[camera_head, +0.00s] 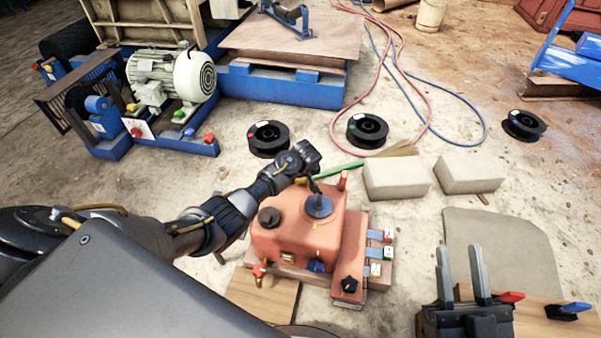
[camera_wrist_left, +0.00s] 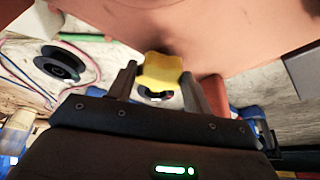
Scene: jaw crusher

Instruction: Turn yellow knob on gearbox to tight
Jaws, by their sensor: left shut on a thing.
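The orange-red gearbox (camera_head: 285,240) sits on the floor in the middle of the head view. The yellow knob (camera_wrist_left: 160,72) shows in the left wrist view against the gearbox's orange wall. My left gripper (camera_head: 300,165) reaches over to the far side of the gearbox in the head view. In the left wrist view its fingers (camera_wrist_left: 166,88) stand on both sides of the knob and are shut on it. The knob's marking cannot be read. My right gripper (camera_head: 459,252) is at the lower right of the head view, fingers up, apart and empty.
A black round cap (camera_head: 269,218) and a grey lever-like part (camera_head: 318,205) stand on the gearbox. Two pale blocks (camera_head: 397,179) lie to its right. Black spools (camera_head: 367,131) and a red hose (camera_head: 398,60) lie behind. A motor (camera_head: 175,75) stands at the back left.

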